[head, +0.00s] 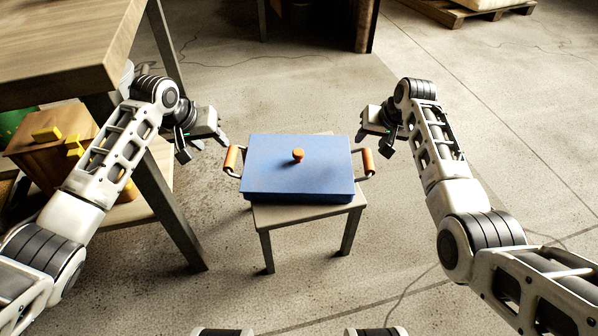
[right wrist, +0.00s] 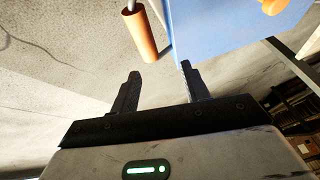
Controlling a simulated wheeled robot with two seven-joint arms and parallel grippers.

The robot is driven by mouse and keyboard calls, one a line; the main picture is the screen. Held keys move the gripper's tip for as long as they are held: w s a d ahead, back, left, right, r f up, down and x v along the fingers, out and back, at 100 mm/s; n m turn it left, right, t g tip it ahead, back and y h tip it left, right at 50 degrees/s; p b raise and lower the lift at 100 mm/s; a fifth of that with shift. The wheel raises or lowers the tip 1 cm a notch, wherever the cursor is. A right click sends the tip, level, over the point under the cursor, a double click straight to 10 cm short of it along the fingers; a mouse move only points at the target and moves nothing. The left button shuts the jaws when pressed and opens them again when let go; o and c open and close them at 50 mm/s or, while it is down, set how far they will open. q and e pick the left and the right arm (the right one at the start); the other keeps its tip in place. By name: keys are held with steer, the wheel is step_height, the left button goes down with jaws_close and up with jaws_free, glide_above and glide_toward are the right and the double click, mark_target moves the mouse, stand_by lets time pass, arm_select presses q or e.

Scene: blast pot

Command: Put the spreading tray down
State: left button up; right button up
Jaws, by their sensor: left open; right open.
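The spreading tray looks like a blue lidded box (head: 285,175) with an orange knob (head: 298,155) on top and an orange handle at each side. It rests on a small grey stool (head: 305,213). My left gripper (head: 200,148) is open and apart from the left handle (head: 231,158), up and to its left. My right gripper (head: 368,140) is open and empty, just above the right handle (head: 367,161). In the right wrist view, the orange handle (right wrist: 141,36) and the blue side (right wrist: 215,22) lie beyond the open fingers (right wrist: 158,88), not between them.
A wooden table (head: 70,45) stands at the left, its leg close to my left arm. A brown wooden box (head: 50,145) with yellow pieces sits on its lower shelf. A pallet (head: 465,10) lies at the back right. The concrete floor around the stool is clear.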

steer(key=shift+r, duration=1.35)
steer(key=shift+s, duration=0.1)
